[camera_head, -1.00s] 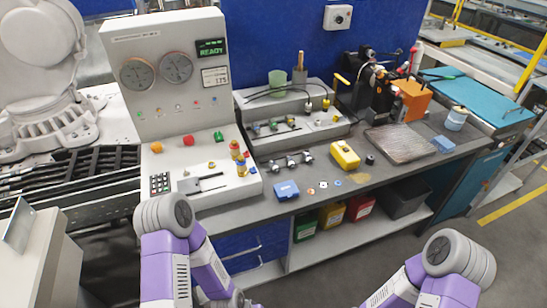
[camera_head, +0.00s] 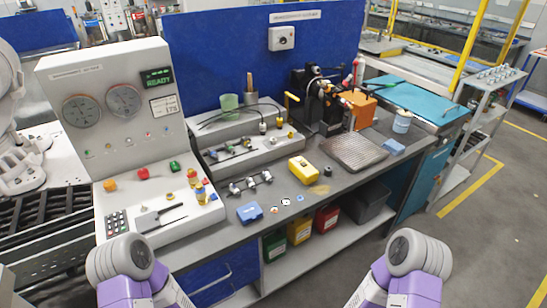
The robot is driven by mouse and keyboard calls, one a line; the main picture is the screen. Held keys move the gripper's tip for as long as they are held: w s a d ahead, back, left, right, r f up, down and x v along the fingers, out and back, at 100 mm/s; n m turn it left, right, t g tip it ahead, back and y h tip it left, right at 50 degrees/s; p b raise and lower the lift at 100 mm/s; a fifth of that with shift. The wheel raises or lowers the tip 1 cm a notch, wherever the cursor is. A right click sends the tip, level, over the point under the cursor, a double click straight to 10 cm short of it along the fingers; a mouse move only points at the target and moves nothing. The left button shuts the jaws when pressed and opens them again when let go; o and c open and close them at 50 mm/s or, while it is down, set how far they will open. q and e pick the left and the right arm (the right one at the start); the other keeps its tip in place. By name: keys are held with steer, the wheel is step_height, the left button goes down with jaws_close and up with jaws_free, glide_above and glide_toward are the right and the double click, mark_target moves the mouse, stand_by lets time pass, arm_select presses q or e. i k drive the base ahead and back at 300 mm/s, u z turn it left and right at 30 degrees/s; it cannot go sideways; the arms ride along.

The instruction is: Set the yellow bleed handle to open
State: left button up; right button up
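A small yellow handle (camera_head: 292,97) sticks out at the left side of the black machine (camera_head: 318,100) at the back of the bench, tilted and not lying flat. Another small yellow fitting (camera_head: 291,134) stands at the right end of the grey manifold block (camera_head: 250,145). I cannot tell for sure which of these is the bleed handle, or its setting. Only the purple and grey links of my two arms show at the bottom edge, well short of both parts. Both of my grippers are out of view.
A control panel (camera_head: 112,95) reading READY stands at the left. A yellow box (camera_head: 303,170), a blue box (camera_head: 249,212) and a mesh tray (camera_head: 355,152) lie on the bench. Coloured bins (camera_head: 299,229) sit on the shelf below.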

mark_target(287, 94)
steer(key=z, duration=0.55)
steer(key=k, duration=1.3)
steer(key=z, duration=0.95)
steer(key=i, duration=3.1)
steer(key=u, duration=1.85)
steer(key=i, duration=0.7)
steer(key=u, duration=0.65)
steer(key=k, duration=0.75)
